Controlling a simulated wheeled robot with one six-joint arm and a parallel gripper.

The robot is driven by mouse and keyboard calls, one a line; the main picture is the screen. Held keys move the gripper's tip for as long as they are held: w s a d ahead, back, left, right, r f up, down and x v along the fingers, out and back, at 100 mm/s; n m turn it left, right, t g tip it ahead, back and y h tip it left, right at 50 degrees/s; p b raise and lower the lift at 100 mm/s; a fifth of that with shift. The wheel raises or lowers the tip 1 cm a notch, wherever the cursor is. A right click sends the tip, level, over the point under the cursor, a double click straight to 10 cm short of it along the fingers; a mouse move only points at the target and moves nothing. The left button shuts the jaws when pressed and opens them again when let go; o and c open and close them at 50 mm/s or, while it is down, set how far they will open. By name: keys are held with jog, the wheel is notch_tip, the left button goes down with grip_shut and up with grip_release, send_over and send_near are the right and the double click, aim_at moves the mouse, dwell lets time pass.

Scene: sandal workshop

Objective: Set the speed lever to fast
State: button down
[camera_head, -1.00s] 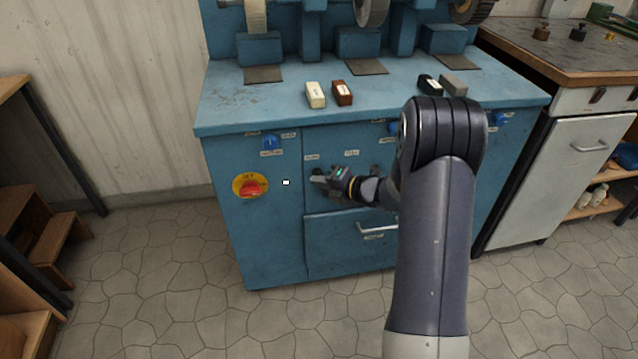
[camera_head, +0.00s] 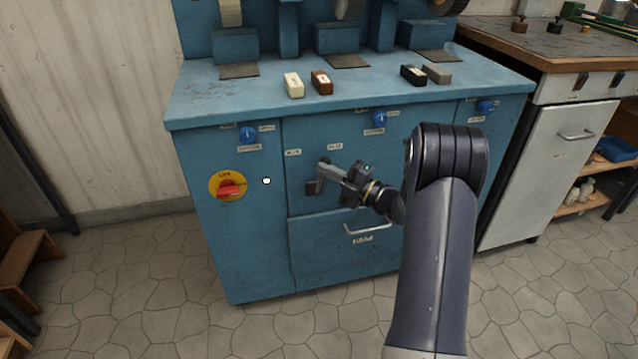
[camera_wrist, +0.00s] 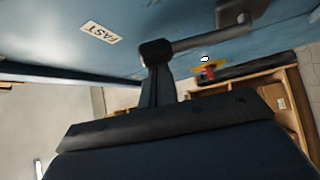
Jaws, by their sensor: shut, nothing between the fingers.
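The speed lever (camera_head: 318,179) is on the blue machine's front panel, above the drawer. It is a grey rod on a dark mount and appears to point up, slightly right. In the wrist view the lever rod (camera_wrist: 205,40) runs from its panel pivot to a black knob (camera_wrist: 155,52). The "FAST" label (camera_wrist: 100,32) is on the panel near the knob. My gripper (camera_head: 336,170) is shut and empty at the lever's free end. Its dark finger (camera_wrist: 160,88) appears against or right beside the knob; contact is unclear. The two labels above the lever are unreadable in the head view.
A red and yellow switch (camera_head: 228,187) is left of the lever. Blue knobs (camera_head: 248,134) line the panel's top. A drawer handle (camera_head: 366,229) is below. Several small blocks (camera_head: 322,82) lie on the machine top. The floor in front is clear.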

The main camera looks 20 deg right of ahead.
jog(key=shift+d+f+m+t+b, duration=0.2)
jog(key=shift+d+m+t+b, duration=0.1)
jog(key=shift+d+b, duration=0.25)
jog(key=shift+d+f+m+t+b, duration=0.2)
jog(key=shift+d+m+b, duration=0.1)
jog(key=shift+d+b, duration=0.25)
jog(key=shift+a+b, duration=0.1)
jog(key=shift+b, duration=0.2)
